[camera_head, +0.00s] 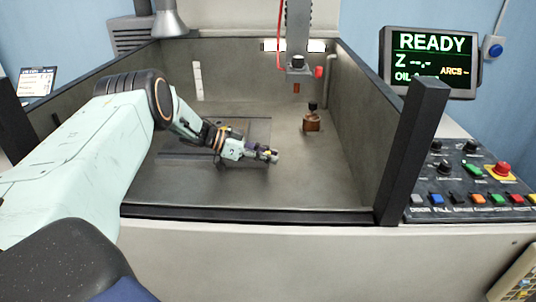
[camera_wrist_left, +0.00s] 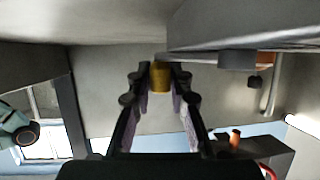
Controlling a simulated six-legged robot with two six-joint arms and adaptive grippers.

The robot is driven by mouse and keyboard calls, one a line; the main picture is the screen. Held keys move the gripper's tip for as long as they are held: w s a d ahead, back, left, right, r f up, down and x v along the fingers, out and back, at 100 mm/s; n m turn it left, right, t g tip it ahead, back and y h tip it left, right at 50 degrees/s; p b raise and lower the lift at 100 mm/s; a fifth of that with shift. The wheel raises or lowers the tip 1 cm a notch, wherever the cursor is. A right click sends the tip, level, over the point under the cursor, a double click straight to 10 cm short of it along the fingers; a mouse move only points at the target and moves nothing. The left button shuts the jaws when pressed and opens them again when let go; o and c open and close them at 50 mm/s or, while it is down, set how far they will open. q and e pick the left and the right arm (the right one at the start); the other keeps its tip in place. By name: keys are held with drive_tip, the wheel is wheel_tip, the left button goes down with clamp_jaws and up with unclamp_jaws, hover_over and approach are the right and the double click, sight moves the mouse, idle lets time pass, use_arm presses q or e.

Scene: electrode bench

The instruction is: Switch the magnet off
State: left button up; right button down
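No part in view is labelled as the magnet. A flat dark plate (camera_head: 255,130) lies on the tank floor; in the wrist view, whose picture is upside down, a grey plate edge (camera_wrist_left: 290,42) shows at the upper right. My left gripper (camera_head: 268,155) is low in the tank at the front right of the plate. In the wrist view a yellow, brass-coloured cylinder (camera_wrist_left: 161,78) sits between its two fingertips (camera_wrist_left: 160,72), which appear closed against its sides. What the cylinder joins is hidden. My right gripper is not in view.
A copper block with a black knob (camera_head: 311,122) stands on the tank floor, right of the gripper. A spindle head (camera_head: 298,66) hangs above. Dark tank walls (camera_head: 412,150) enclose the area. A button panel (camera_head: 470,180) and a READY screen (camera_head: 432,58) are at right.

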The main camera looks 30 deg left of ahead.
use_arm(q)
drive_tip(key=o, duration=0.4)
drive_tip(key=shift+w, duration=0.1)
drive_tip(key=shift+o, duration=0.2)
drive_tip(key=shift+r, duration=0.1)
drive_tip(key=v, duration=1.2)
drive_tip(key=shift+c, duration=0.2)
